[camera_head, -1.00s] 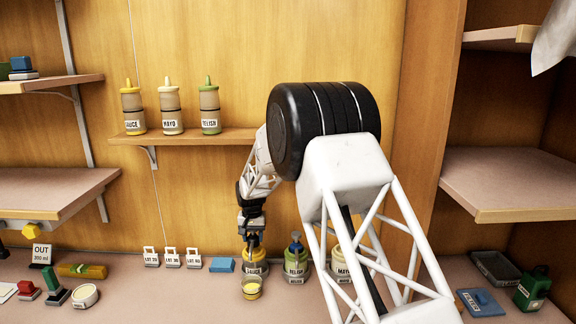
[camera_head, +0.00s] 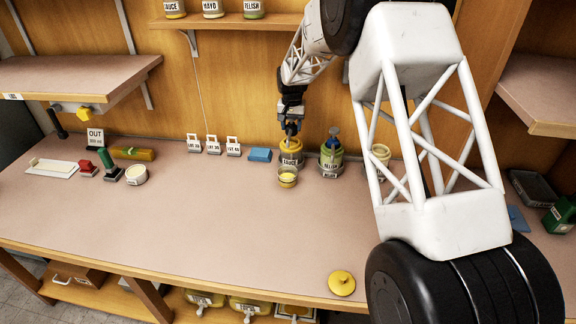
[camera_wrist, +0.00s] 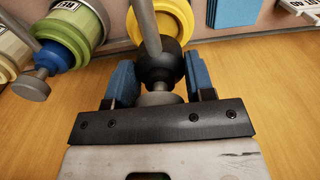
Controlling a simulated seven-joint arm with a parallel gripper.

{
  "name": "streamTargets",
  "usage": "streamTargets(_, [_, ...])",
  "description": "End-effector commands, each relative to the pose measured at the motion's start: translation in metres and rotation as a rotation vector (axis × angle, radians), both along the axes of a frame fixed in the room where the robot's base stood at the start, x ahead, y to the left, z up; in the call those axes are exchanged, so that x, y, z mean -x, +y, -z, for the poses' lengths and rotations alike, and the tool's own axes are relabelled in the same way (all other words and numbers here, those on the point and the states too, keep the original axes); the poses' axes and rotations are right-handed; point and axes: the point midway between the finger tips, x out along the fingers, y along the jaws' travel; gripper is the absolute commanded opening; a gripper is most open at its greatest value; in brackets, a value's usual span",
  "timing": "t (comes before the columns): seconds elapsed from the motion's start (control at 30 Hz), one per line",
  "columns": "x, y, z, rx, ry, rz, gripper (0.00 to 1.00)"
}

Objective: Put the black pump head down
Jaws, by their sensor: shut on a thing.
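My gripper (camera_head: 291,121) points down over the yellow sauce jar (camera_head: 290,153) on the counter. In the wrist view its blue-padded fingers (camera_wrist: 161,80) are shut on the black pump head (camera_wrist: 158,64), with a grey round part between the pads.
A small cup (camera_head: 287,179) stands right in front of the sauce jar. The relish jar (camera_head: 331,159) with a blue pump is close to its right. A blue block (camera_head: 260,155) lies to the left. A yellow lid (camera_head: 341,283) lies near the front edge; mid-counter is clear.

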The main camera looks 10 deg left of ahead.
Motion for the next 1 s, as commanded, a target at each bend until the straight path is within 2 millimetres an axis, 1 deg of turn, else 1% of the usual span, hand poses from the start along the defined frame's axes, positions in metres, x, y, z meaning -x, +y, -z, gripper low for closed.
streamTargets(0.17, [0.006, 0.001, 0.0, 0.0, 0.0, 0.0, 0.17])
streamTargets(0.27, [0.014, 0.002, 0.002, 0.0, 0.0, 0.0, 0.17])
streamTargets(0.37, [0.029, 0.004, 0.005, 0.0, 0.0, 0.0, 0.17])
streamTargets(0.47, [0.049, 0.007, 0.009, 0.0, 0.001, -0.001, 0.17])
streamTargets(0.57, [0.073, 0.008, 0.014, 0.0, 0.001, -0.002, 0.17])
streamTargets(0.73, [0.12, 0.01, 0.023, 0.0, 0.0, -0.002, 0.17])
streamTargets(1.0, [0.198, 0.007, 0.04, 0.0, 0.001, -0.002, 0.17])
